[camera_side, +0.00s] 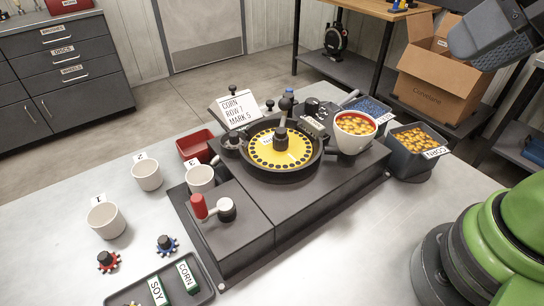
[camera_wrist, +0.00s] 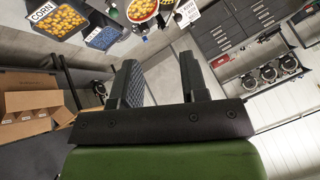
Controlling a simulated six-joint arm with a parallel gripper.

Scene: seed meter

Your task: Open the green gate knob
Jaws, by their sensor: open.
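The seed meter (camera_side: 235,252) is a dark grey block on the table, with a round housing holding a yellow disc (camera_side: 262,152). Small dark knobs (camera_side: 270,104) stand behind the disc, and one post has a bluish top (camera_side: 287,92). A red-handled lever (camera_side: 199,206) is at the front left. Part of my gripper shows at the top right of the side view, well away from the meter. In the wrist view my gripper (camera_wrist: 159,62) has its two fingers apart with nothing between them.
A white bowl of seeds (camera_side: 355,130), a corn bin (camera_side: 415,148) and a blue-seed bin (camera_side: 368,108) stand right of the disc. White cups (camera_side: 105,220) and a red tray (camera_side: 195,146) are at the left. A card (camera_side: 238,108) stands behind.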

